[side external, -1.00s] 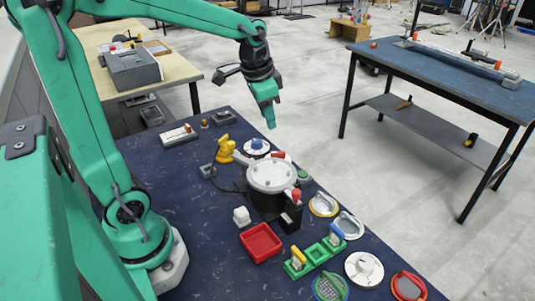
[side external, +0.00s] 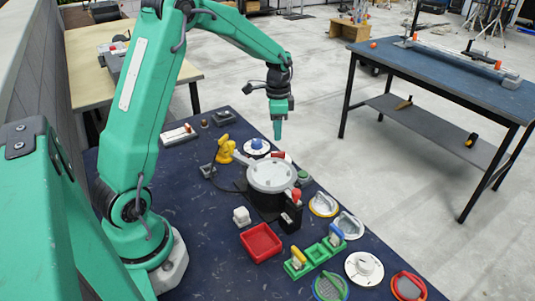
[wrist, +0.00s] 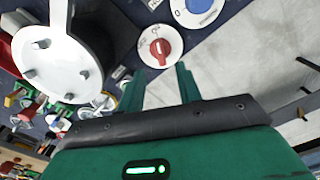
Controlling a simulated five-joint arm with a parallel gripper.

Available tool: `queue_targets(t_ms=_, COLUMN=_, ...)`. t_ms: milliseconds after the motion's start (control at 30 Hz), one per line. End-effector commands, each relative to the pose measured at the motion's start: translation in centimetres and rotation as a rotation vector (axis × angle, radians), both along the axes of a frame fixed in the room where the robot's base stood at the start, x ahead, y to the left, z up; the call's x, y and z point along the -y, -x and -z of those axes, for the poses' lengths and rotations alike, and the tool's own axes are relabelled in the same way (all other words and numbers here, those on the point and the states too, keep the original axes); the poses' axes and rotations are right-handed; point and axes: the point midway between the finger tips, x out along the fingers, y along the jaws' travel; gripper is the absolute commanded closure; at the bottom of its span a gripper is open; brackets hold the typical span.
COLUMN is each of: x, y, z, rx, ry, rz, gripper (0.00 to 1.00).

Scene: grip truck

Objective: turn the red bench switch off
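The red bench switch is a red knob (wrist: 160,48) on a white round dial (wrist: 175,35), at the top middle of the wrist view. In the side view its red knob (side external: 278,155) shows behind the pot, which hides part of the dial. My gripper (side external: 278,136) points down, above and behind the switch in the side view, touching nothing. In the wrist view its two fingers (wrist: 160,78) are apart and empty, with the knob beyond their tips.
A blue-knobbed dial (side external: 256,146) is close beside the switch. The grey-lidded pot (side external: 271,176) stands in front of it, and a yellow figure-like object (side external: 225,148) is to the left. A red tray (side external: 261,243) is nearer the camera. Bare floor lies beyond the bench edge.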

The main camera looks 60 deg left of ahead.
Motion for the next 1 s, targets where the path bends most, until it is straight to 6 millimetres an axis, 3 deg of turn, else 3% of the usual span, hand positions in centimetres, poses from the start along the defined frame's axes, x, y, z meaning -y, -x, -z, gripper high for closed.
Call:
queue_targets(t_ms=367, x=0.0, y=0.1, z=1.2, rx=-0.003, ry=0.001, rz=0.000, gripper=0.65)
queue_targets(t_ms=800, x=0.1, y=0.1, z=6.2, rx=-0.003, ry=0.001, rz=-0.001, gripper=0.65)
queue_targets(t_ms=1000, x=0.1, y=0.0, z=7.5, rx=-0.001, ry=0.000, rz=-0.001, gripper=0.65)
